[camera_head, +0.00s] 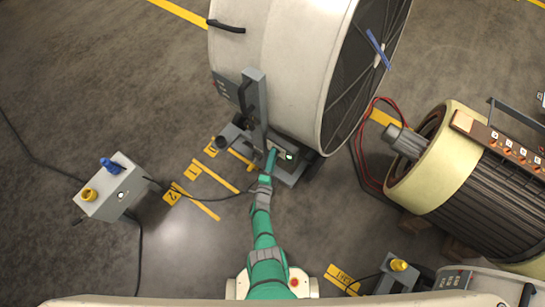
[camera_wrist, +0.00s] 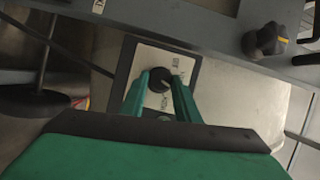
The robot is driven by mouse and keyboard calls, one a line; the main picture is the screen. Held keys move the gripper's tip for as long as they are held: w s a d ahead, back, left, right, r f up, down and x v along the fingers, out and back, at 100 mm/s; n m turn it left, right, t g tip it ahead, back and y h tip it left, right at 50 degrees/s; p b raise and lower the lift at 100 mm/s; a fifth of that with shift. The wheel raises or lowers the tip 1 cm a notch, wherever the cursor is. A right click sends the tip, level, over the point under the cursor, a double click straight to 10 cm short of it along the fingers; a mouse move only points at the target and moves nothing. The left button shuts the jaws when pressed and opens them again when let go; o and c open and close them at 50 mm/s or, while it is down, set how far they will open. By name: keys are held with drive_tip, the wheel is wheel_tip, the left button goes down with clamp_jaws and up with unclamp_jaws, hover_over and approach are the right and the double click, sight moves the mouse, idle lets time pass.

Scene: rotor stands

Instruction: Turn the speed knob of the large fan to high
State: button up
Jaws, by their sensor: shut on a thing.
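The large fan (camera_head: 285,60) is a cream drum with a dark grille, on a grey stand. Its speed knob (camera_wrist: 159,80) is round and black, on a pale label plate (camera_wrist: 152,62) in a dark frame. Small lettering stands around the knob, too blurred to read surely. My gripper (camera_wrist: 160,84) is shut on the knob, one green finger on each side. In the head view my gripper (camera_head: 272,154) reaches the control box at the foot of the stand, and the knob is hidden there. A green light (camera_head: 289,157) shows beside it.
A second black knob (camera_wrist: 265,39) with a yellow mark sits on the grey bar. A grey box (camera_head: 112,190) with blue and yellow knobs stands left. A large ribbed motor (camera_head: 475,185) and red cables (camera_head: 366,140) lie right. The floor at left is mostly open, with cables.

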drive_tip(key=shift+d+m, duration=0.1)
drive_tip(key=shift+m, duration=0.3)
idle(0.3)
drive_tip(key=o, duration=1)
drive_tip(key=shift+o, duration=0.2)
drive_tip(key=v, duration=1)
drive_tip(key=shift+s+f, duration=0.25)
drive_tip(key=shift+s, duration=0.15)
